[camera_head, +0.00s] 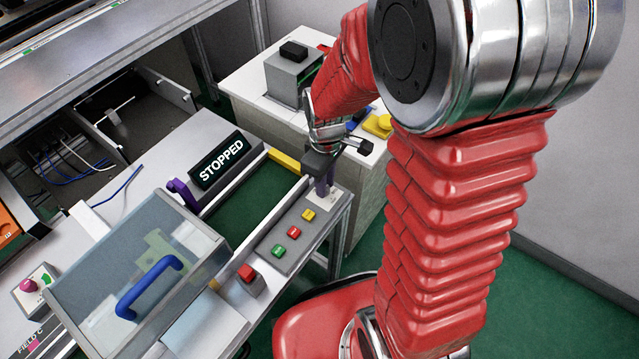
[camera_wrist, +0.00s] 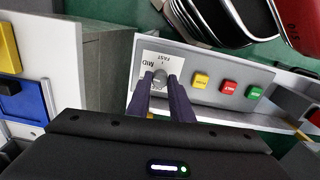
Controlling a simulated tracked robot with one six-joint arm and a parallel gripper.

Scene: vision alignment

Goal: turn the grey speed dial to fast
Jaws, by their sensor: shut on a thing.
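The grey speed dial (camera_wrist: 160,77) sits on a white label plate at the end of a grey button panel. The plate reads FAST and MID, upside down in the wrist view; other marks are hidden by my fingers. My gripper (camera_wrist: 162,88) has its two dark purple fingers shut on the dial, one on each side. In the head view my gripper (camera_head: 322,190) points down at the panel's far end and hides the dial. I cannot tell which mark the dial points to.
Yellow (camera_head: 308,215), red (camera_head: 294,233) and green (camera_head: 278,251) buttons line the panel (camera_head: 270,262) beside the dial. A black sign (camera_head: 220,160) reads STOPPED. A clear cover (camera_head: 100,265) with a blue handle stands at left. A white cabinet (camera_head: 255,90) stands behind my gripper.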

